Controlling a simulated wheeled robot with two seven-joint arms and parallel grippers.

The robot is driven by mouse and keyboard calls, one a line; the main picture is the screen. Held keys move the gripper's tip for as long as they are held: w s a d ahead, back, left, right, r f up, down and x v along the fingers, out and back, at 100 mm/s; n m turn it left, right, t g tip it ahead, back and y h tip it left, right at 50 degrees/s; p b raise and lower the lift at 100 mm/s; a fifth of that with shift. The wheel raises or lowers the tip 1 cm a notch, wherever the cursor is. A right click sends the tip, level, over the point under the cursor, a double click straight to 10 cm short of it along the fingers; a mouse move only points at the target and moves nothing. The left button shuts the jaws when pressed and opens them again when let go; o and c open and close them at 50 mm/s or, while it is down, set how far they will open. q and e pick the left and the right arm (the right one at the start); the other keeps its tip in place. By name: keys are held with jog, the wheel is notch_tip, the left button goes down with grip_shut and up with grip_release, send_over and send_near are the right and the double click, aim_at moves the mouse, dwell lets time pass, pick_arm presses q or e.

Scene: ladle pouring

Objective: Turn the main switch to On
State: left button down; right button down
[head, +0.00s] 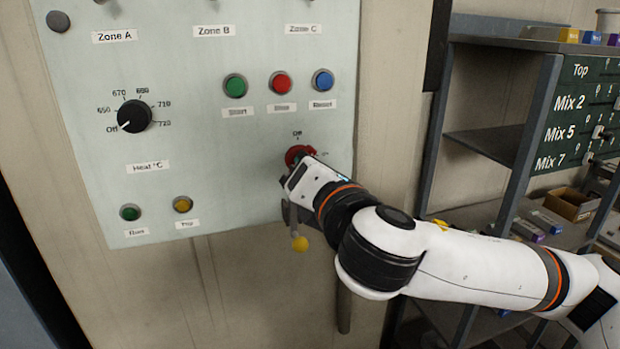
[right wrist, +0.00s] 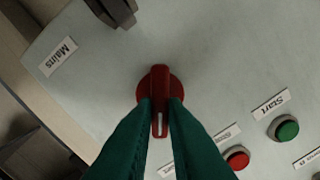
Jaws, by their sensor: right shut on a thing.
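The main switch is a round red knob (head: 299,153) with a raised bar grip, low on the right of the pale control panel. An "Off" label (head: 297,134) sits above it; a label to its right is partly hidden by my gripper. In the right wrist view the red knob (right wrist: 160,82) fills the middle, its white mark pointing down the picture, which is up and somewhat rightward on the panel. My right gripper (right wrist: 160,112) is shut on the knob's bar, with one green finger along each side. My left gripper is out of view.
Green, red and blue buttons (head: 281,83) sit above the switch, and a black heat dial (head: 134,116) is to the left. A lever with a yellow ball (head: 300,244) hangs below my right wrist. Shelves (head: 497,140) with small boxes stand at the right.

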jog(key=m+b, duration=0.1)
jog(key=m, duration=0.4)
jog(key=m+b, duration=0.2)
jog(key=m, duration=0.3)
jog(key=shift+d+f, duration=0.1)
jog(key=shift+f, duration=0.1)
jog(key=shift+m, duration=0.4)
jog(key=c, duration=1.7)
grip_release()
jog(key=shift+o, duration=1.2)
jog(key=shift+w, duration=0.15)
jog(key=b+v, duration=0.3)
jog(key=v, duration=0.9)
